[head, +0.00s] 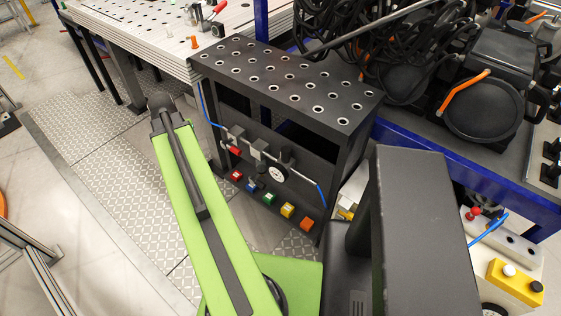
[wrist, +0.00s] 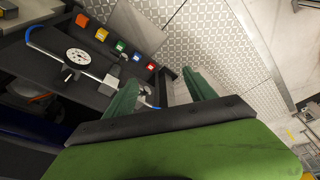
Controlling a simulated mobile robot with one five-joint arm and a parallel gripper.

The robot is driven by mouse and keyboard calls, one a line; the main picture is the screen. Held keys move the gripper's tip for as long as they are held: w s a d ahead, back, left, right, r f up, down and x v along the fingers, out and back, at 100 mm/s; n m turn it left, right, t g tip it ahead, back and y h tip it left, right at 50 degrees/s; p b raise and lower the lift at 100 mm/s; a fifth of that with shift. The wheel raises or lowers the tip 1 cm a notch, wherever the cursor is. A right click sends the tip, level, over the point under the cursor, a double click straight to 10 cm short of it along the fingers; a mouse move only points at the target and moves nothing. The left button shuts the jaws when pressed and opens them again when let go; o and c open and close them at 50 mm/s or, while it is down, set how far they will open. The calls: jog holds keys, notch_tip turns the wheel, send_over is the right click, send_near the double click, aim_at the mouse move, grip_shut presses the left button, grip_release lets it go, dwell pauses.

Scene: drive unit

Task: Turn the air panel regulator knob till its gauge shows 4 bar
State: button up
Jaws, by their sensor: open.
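The air panel (head: 268,150) is a dark frame with a blue hose and a metal pipe. Its round white gauge (head: 277,173) shows at the panel's right part and also in the wrist view (wrist: 78,56). The needle is too small to read. A black knob (head: 287,156) sits just above the gauge; in the wrist view a black knob-like part (wrist: 68,75) is beside the dial. My gripper (wrist: 160,76) is open and empty, its two greenish fingers apart. The gauge lies left of the fingers in the wrist view, clear of them. The fingers are not distinguishable in the head view.
Several coloured blocks, including red (head: 237,175), green (head: 269,199) and orange (head: 307,224), line the panel's lower edge. A perforated black top (head: 290,80) overhangs the panel. Black hoses (head: 350,40) hang behind right. Patterned floor (head: 110,165) is open at left.

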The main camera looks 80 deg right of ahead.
jog(key=s+d+f+m+h+b, duration=0.1)
jog(key=s+d+f+m+b, duration=0.1)
jog(key=s+d, duration=0.5)
jog(key=s+d+f+m+b, duration=0.1)
jog(key=s+d+f+m, duration=0.2)
jog(key=s, duration=0.6)
jog(key=m+g+b, duration=0.2)
jog(key=m, duration=0.1)
send_near(285, 150)
jog(key=shift+h, duration=0.3)
jog(key=b+x, duration=0.4)
jog(key=b, duration=0.1)
jog(key=b+x, duration=0.3)
jog(key=b, duration=0.3)
jog(key=b+x, duration=0.4)
jog(key=b, duration=0.1)
jog(key=shift+s+a+f, duration=0.1)
jog(key=shift+a+f, duration=0.1)
jog(key=shift+f, duration=0.2)
jog(key=shift+r, duration=0.1)
jog(key=c, duration=1.4)
